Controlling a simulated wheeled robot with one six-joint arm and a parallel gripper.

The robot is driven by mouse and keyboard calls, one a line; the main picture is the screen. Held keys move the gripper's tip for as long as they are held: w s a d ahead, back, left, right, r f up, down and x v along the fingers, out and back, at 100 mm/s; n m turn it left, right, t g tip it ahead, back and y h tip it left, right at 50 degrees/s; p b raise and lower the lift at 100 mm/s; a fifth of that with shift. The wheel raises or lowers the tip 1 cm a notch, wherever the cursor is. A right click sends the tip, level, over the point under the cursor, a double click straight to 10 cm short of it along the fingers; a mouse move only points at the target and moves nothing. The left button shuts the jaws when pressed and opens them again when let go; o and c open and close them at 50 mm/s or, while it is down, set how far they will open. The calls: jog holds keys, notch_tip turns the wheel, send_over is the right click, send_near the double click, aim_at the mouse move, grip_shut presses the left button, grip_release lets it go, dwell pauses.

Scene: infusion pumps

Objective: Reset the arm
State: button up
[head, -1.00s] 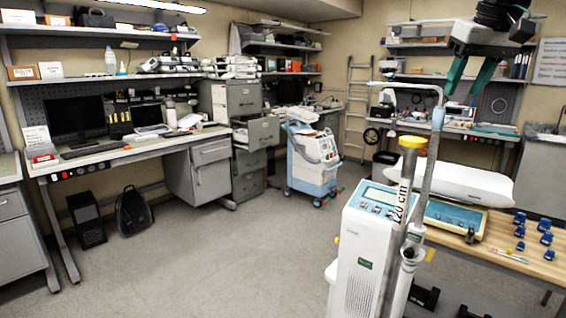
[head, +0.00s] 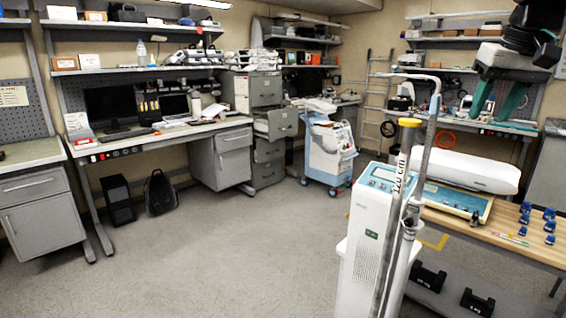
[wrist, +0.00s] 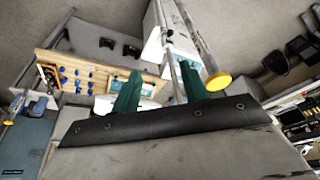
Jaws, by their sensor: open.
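My gripper (head: 495,104) hangs at the upper right of the head view, with its two green fingers spread apart and pointing down. Nothing is between them. In the wrist view the fingers (wrist: 158,98) also stand apart and empty, with the room seen beyond them. In the head view, the gripper appears above and to the right of the white pump unit (head: 375,225) with its pole (head: 420,165).
A wooden table (head: 470,232) at right holds a white scale (head: 465,170) and several blue-capped items (head: 549,226). A blue-white cart (head: 327,150) stands by the filing cabinet (head: 268,150). A long desk (head: 150,138) lines the left. The middle floor is clear.

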jog(key=s+a+f+g, duration=0.1)
jog(key=s+a+f, duration=0.5)
jog(key=s+f, duration=0.5)
jog(key=s+a+f+n+g, duration=0.1)
jog(key=s+a+f, duration=0.5)
jog(key=s+f, duration=0.6)
jog(key=shift+s+f, duration=0.25)
jog(key=shift+s, duration=0.95)
jog(key=shift+c, duration=1.1)
